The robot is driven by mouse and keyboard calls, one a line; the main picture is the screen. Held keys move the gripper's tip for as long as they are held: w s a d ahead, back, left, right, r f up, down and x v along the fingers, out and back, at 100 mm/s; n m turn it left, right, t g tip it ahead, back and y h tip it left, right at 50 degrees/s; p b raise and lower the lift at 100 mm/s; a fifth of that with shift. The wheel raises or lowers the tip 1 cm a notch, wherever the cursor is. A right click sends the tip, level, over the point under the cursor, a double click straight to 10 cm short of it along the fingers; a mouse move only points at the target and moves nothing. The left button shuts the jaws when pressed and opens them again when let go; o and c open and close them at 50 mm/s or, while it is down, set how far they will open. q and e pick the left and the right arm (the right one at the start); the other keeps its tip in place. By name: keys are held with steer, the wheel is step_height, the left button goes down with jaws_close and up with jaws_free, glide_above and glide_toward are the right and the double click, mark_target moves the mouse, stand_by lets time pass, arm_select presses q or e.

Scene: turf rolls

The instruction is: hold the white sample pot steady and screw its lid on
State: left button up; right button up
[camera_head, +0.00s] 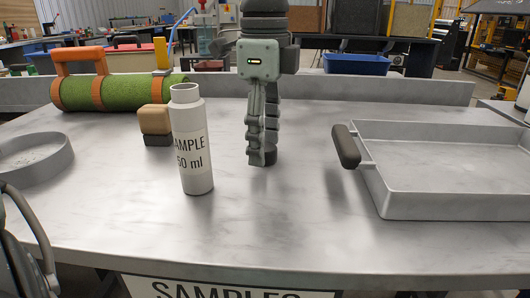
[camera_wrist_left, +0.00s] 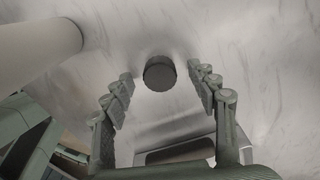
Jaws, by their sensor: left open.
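The white sample pot (camera_head: 194,160) stands upright on the grey table, marked "SAMPLE 50 ml", its narrow neck bare at the top. It shows in part at the upper left of the left wrist view (camera_wrist_left: 40,50). My left gripper (camera_head: 262,158) points down to the right of the pot, apart from it, its tips low over the table. In the left wrist view it is open, and a dark round lid (camera_wrist_left: 160,73) lies between and just beyond its fingertips. In the head view I cannot clearly tell the lid from the dark fingertips. My right gripper is not in view.
A grey tray (camera_head: 440,207) with a dark handle stands at the right. A tan and dark block (camera_head: 155,120) sits behind the pot, with a green turf roll (camera_head: 125,92) farther back. A shallow round dish (camera_head: 35,165) is at the left. The table front is clear.

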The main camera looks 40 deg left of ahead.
arm_select(q)
steer(key=c, duration=0.8)
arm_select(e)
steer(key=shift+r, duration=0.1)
arm_select(q)
steer(key=shift+c, duration=0.2)
step_height(320, 180, up, 10)
steer(key=shift+p, duration=0.4)
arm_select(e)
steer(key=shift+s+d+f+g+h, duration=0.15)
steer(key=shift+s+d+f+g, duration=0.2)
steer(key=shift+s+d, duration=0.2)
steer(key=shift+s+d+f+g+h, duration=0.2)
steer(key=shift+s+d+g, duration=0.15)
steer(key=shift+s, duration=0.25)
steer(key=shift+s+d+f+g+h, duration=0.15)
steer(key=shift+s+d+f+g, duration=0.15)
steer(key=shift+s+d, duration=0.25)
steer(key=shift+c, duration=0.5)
